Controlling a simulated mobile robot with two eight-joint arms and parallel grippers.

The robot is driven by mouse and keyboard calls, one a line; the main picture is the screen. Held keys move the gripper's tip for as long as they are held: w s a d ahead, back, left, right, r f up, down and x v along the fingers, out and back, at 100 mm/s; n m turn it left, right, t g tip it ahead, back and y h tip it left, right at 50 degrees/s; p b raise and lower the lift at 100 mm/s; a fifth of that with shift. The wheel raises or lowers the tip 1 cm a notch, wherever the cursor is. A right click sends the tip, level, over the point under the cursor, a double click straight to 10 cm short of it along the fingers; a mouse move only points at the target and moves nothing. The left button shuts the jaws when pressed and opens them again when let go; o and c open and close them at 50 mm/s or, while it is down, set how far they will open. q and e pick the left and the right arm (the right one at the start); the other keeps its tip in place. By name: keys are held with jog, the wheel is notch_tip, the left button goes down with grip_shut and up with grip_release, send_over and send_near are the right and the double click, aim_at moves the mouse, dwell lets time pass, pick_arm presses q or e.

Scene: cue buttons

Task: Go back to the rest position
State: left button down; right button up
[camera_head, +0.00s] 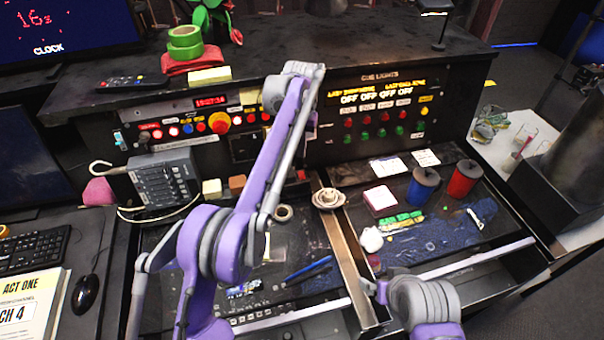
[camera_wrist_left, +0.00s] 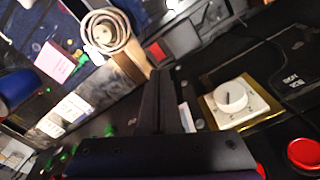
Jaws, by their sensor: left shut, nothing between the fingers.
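My left arm rises from the lower left in the head view, and its wrist end is in front of the cue desk (camera_head: 440,75). The gripper itself is mostly hidden behind the arm there. In the left wrist view my left gripper (camera_wrist_left: 168,75) shows with its dark fingers together and nothing between them. A white dial (camera_wrist_left: 231,96) on a gold-edged plate is to the right of the fingers, and a red button (camera_wrist_left: 305,154) is at the lower right.
The desk panel carries several red and green buttons. A beige coil (camera_head: 328,198) sits on a divider; it also shows in the left wrist view (camera_wrist_left: 105,32).

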pick_arm(q)
jog(key=shift+s, duration=0.1)
pick_arm(e)
jog(key=shift+s, duration=0.1)
pick_arm(q)
jog(key=s+a+r+n+t, duration=0.1)
jog(key=s+a+r+t, duration=0.15)
jog(key=s+a, duration=0.45)
jog(key=s+a+r+n+t, duration=0.1)
jog(key=s+a+r, duration=0.25)
jog(key=s, duration=0.55)
jog(key=s+a+f, duration=0.2)
jog(key=s+f, duration=0.2)
jog(key=s, duration=0.2)
jog(key=s+a+f+t, duration=0.1)
jog(key=s+a+f, duration=0.1)
jog(key=s+f, duration=0.2)
jog(key=s+a+f+n+t, duration=0.1)
jog(key=s+a+f, duration=0.2)
jog(key=s, duration=0.7)
jog(key=shift+f, duration=0.4)
jog(key=shift+t, duration=0.25)
pick_arm(e)
jog(key=shift+c, duration=0.4)
